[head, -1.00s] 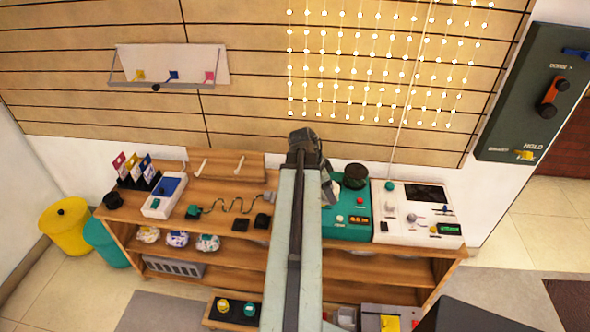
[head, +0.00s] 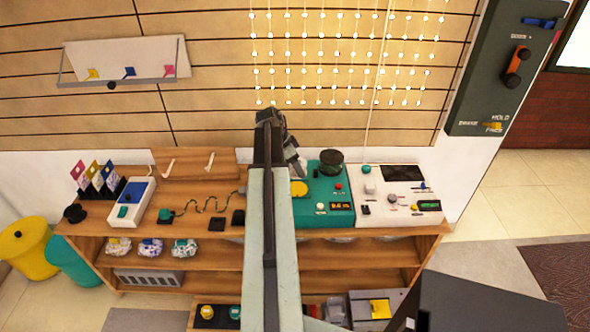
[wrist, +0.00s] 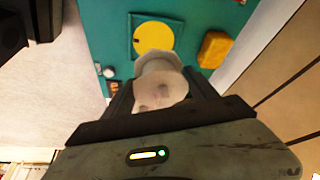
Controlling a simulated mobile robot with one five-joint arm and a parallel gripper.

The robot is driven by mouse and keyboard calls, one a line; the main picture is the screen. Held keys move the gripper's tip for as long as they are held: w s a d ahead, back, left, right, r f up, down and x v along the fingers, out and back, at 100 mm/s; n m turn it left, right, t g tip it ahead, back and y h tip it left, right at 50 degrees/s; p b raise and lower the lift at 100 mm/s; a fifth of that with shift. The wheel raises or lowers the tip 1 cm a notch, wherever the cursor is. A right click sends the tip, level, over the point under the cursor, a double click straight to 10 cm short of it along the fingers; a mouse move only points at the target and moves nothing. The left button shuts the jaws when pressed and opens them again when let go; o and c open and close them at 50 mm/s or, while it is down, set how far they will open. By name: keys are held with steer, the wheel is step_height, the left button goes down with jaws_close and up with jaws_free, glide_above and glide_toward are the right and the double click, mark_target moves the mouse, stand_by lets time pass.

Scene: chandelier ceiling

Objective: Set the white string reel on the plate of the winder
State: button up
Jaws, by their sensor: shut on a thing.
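The white string reel (wrist: 160,84) is between the fingers of my gripper (wrist: 162,95) in the wrist view. My gripper is shut on it. The winder looks to be the teal machine (head: 313,209), with a red button and a lit display. A round yellow plate (wrist: 153,37) lies on its top, seen past the reel in the wrist view; it also shows in the head view (head: 299,188). The reel is held above the machine, apart from the plate as far as I can tell.
A white console (head: 390,211) stands right of the teal machine. A dark round part (head: 331,162) rises at the machine's back. The wooden bench (head: 190,232) holds small devices to the left. A dark control panel (head: 507,65) hangs on the right wall.

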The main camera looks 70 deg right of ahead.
steer(key=shift+a+f+b, duration=0.1)
steer(key=shift+f+b, duration=3.6)
steer(key=shift+b, duration=0.05)
steer(key=shift+s+f+b, duration=0.1)
steer(key=shift+f+b, duration=0.6)
steer(key=o, duration=1.4)
steer(key=shift+c, duration=1)
steer(key=shift+s, duration=0.1)
steer(key=shift+r, duration=0.1)
step_height(320, 180, up, 9)
steer(key=p, duration=0.9)
